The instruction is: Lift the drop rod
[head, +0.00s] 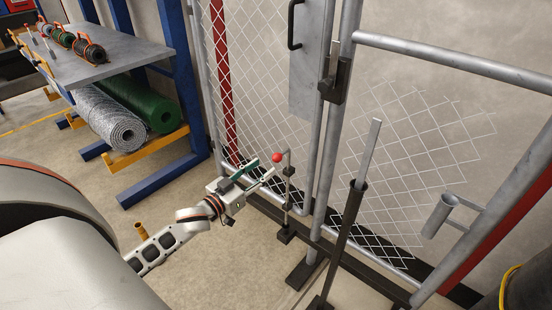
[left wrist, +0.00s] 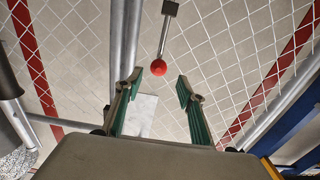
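The drop rod (head: 288,190) is a thin upright grey rod low on the mesh gate, with a bent handle ending in a red ball (head: 277,158). Its foot meets a dark block near the floor. My left gripper (head: 264,167) reaches in from the left, just short of the red ball. In the left wrist view, its two green-padded fingers (left wrist: 158,88) are open and empty. The red ball (left wrist: 158,68) shows centred just beyond the gap between the fingertips, with no contact visible. My right gripper is not in view.
The chain-link gate (head: 265,75) stands behind the rod, with a grey latch plate (head: 312,60) above. A dark post holding a grey bar (head: 369,150) stands to the right. A blue rack with mesh rolls (head: 110,117) stands at left. Floor in front is partly clear.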

